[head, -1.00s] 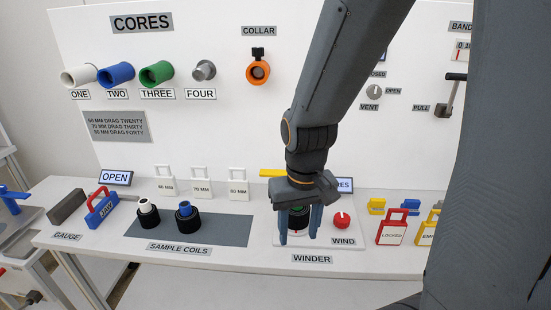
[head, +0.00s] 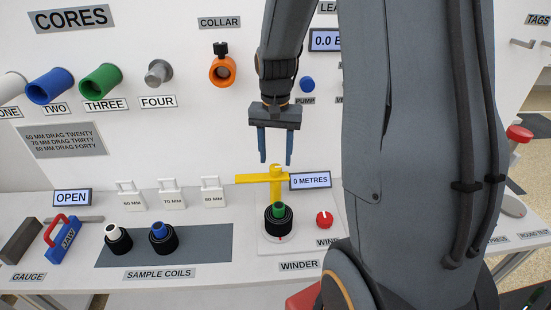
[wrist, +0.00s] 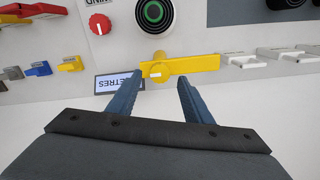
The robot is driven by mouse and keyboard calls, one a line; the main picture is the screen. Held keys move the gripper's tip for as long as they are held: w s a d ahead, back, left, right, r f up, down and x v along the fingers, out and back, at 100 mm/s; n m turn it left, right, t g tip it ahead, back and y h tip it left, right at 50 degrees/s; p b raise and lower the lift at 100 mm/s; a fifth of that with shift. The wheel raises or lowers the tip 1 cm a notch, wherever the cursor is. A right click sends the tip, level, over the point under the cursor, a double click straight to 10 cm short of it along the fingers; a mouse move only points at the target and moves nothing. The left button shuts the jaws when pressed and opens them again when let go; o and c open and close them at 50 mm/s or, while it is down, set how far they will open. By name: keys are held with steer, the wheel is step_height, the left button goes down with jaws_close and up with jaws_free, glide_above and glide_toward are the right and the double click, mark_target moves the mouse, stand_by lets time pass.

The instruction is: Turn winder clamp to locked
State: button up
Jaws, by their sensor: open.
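The winder (head: 263,236) is a white plate on the bench carrying a black coil with a green core (head: 278,214). Behind the coil stands a yellow clamp (head: 262,179), a post with a bar reaching left and a round knob on top. The clamp also shows in the wrist view (wrist: 190,65), its knob with a white mark just beyond my fingertips. My gripper (head: 275,160) is open and empty, fingers pointing down above and behind the clamp's knob. In the wrist view its fingers (wrist: 158,88) flank the knob's line without visibly holding it.
A display (head: 310,181) reading 0 METRES stands right of the clamp. A red knob (head: 324,219) sits right of the coil. Sample coils (head: 163,238) stand on a grey mat (head: 210,243) to the left. White size blocks (head: 212,191) stand behind the mat.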

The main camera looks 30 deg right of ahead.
steer(key=shift+f, duration=1.4)
jaws_close()
